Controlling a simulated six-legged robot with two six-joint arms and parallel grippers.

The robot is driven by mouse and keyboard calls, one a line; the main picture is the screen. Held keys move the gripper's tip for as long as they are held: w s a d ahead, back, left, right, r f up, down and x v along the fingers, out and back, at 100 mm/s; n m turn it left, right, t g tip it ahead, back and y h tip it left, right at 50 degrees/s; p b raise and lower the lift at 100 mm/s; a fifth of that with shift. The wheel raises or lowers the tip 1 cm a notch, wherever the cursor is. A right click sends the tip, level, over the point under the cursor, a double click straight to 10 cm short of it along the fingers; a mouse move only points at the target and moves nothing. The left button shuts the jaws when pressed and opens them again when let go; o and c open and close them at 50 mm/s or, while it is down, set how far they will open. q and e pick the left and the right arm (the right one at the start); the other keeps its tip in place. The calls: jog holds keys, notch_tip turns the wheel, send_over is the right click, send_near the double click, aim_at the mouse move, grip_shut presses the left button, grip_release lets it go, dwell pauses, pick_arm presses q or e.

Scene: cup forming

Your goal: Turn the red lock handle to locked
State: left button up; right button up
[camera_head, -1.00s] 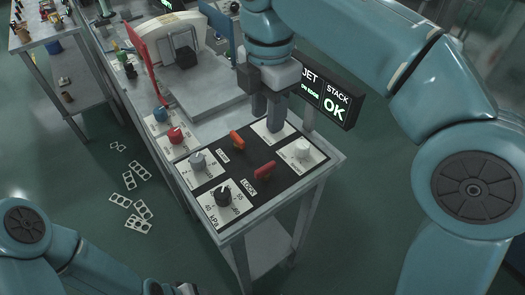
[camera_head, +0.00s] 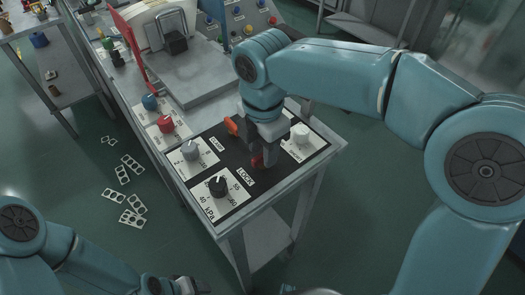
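The red lock handle (camera_head: 257,161) sits on the dark control panel beside the LOCK label (camera_head: 245,178). It is mostly hidden by my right gripper (camera_head: 266,158), which points down over it from above. The fingers are at the handle, but whether they are closed on it cannot be told. The handle's angle is largely hidden. An orange handle (camera_head: 231,126) by the CLAMP label is just left of the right gripper.
A grey plate (camera_head: 185,80) lies behind. Several flat pieces lie on the floor at left.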

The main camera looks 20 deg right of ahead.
jog(key=shift+w+f, duration=0.15)
jog(key=shift+f, duration=0.45)
jog(key=shift+s+r, duration=0.1)
jog(key=shift+s, duration=0.15)
jog(key=shift+w, duration=0.2)
grip_shut()
